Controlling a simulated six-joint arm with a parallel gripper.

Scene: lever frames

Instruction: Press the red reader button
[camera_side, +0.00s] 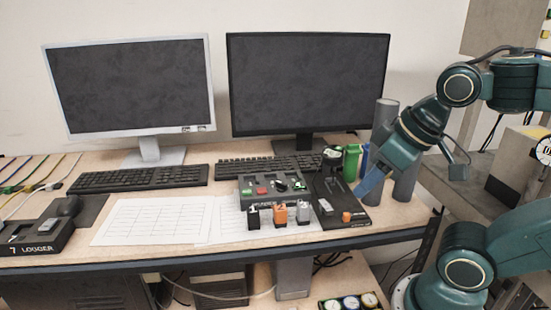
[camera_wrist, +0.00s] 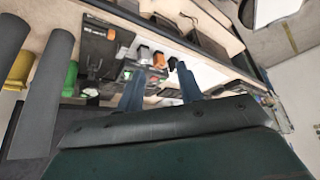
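The red button (camera_side: 261,191) sits on top of a dark reader box (camera_side: 250,201) at the middle of the desk, in the side view. A green button (camera_side: 245,192) is to its left and dark round parts are to its right. My gripper (camera_side: 365,190) is to the right of the box, apart from it, above the right end of the desk, with its blue fingers pointing down and left. In the wrist view the two blue fingers of my gripper (camera_wrist: 160,82) stand apart with nothing held between them. I cannot make out the red button clearly in that view.
Black (camera_side: 253,217), orange (camera_side: 280,214) and grey (camera_side: 303,212) blocks stand along the box's front. A black board (camera_side: 350,217) lies between box and gripper. Grey cylinders (camera_side: 405,182) and a green container (camera_side: 352,163) stand near my gripper. Two monitors and keyboards are behind; paper (camera_side: 150,221) lies left.

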